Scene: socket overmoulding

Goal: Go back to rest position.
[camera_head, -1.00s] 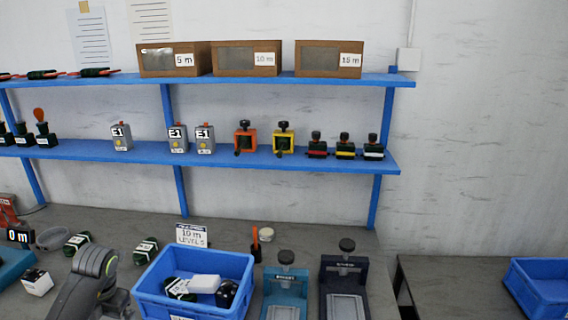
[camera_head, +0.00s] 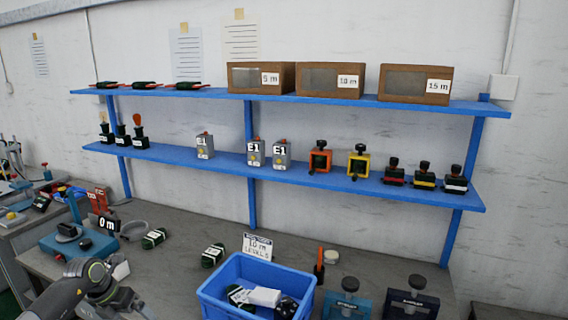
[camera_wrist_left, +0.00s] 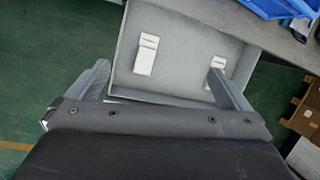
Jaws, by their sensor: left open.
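My left arm shows at the lower left of the head view, over the front of the bench. In the left wrist view my left gripper (camera_wrist_left: 158,75) is open, its two fingers spread and nothing between them. Below the fingers is a grey panel or tray (camera_wrist_left: 185,70) with two white pieces on it, and green floor beside it. My right gripper is in neither view.
The blue bin (camera_head: 215,306) holds several items on the bench (camera_head: 190,228). Two press-like fixtures (camera_head: 348,300) stand to its right. A teal device (camera_head: 75,246) sits near my left arm. Blue shelves (camera_head: 345,180) at the back carry boxes and small fixtures.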

